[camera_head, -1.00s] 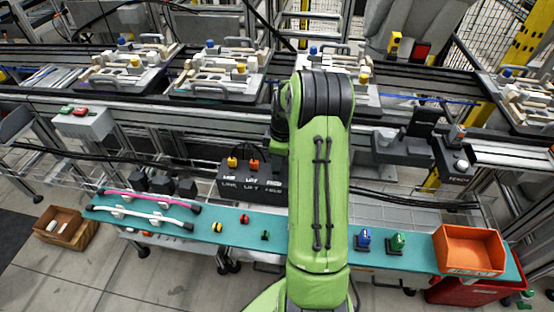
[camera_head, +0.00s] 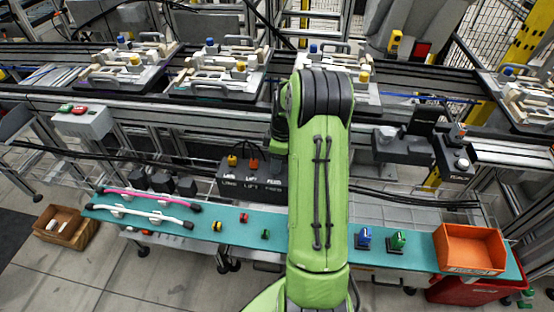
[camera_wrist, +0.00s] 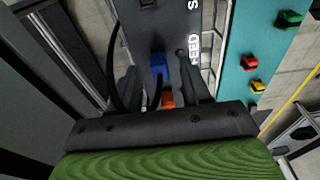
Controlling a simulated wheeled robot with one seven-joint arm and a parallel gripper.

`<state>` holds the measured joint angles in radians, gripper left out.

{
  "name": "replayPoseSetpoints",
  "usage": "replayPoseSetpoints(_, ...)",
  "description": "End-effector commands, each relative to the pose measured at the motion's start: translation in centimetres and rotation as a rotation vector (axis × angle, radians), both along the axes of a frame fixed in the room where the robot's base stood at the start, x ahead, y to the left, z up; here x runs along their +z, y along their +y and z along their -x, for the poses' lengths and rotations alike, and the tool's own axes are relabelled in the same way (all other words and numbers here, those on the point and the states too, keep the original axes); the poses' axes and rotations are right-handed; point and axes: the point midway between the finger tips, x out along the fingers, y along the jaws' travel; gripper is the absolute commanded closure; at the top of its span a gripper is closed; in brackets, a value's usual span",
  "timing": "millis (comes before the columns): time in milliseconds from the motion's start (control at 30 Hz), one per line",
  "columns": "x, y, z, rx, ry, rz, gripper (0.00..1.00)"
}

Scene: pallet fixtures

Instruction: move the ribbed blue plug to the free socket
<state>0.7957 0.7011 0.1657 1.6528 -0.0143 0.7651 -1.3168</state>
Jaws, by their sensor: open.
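In the wrist view a blue plug (camera_wrist: 158,63) sits in the dark socket box beside the FEED label; its ribs are too small to make out. My gripper (camera_wrist: 158,72) is open, with one finger on each side of the blue plug; I cannot tell whether they touch it. An orange plug (camera_wrist: 167,99) is nearer the gripper's palm. A small socket opening (camera_wrist: 147,4) shows at the top edge, near a partly cut-off label starting with S. In the head view my arm hides the gripper, the blue plug and the right part of the socket box (camera_head: 236,182).
In the head view, yellow (camera_head: 233,161) and orange plugs stand in the box, with dark cables close by. A teal shelf (camera_head: 330,240) in front carries pink and white handles, small coloured parts, blue (camera_head: 364,237) and green (camera_head: 398,240) pieces and an orange bin (camera_head: 469,249).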

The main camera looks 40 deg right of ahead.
Motion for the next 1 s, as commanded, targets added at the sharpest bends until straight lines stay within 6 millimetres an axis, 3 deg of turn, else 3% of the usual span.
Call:
replayPoseSetpoints(133, 0.2, 0.0, 0.0, 0.000, -0.001, 0.001, 0.53)
replayPoseSetpoints(233, 1.7, -0.2, 0.1, 0.000, -0.003, 0.002, 0.53)
replayPoseSetpoints(600, 12.0, -0.9, 1.0, -0.001, -0.003, 0.004, 0.53)
replayPoseSetpoints(700, 14.1, -1.0, 1.3, 0.001, -0.002, 0.002, 0.53)
replayPoseSetpoints(833, 15.5, -1.1, 1.5, 0.000, 0.000, 0.000, 0.53)
replayPoseSetpoints(1000, 15.7, -1.2, 1.5, 0.000, 0.000, 0.000, 0.53)
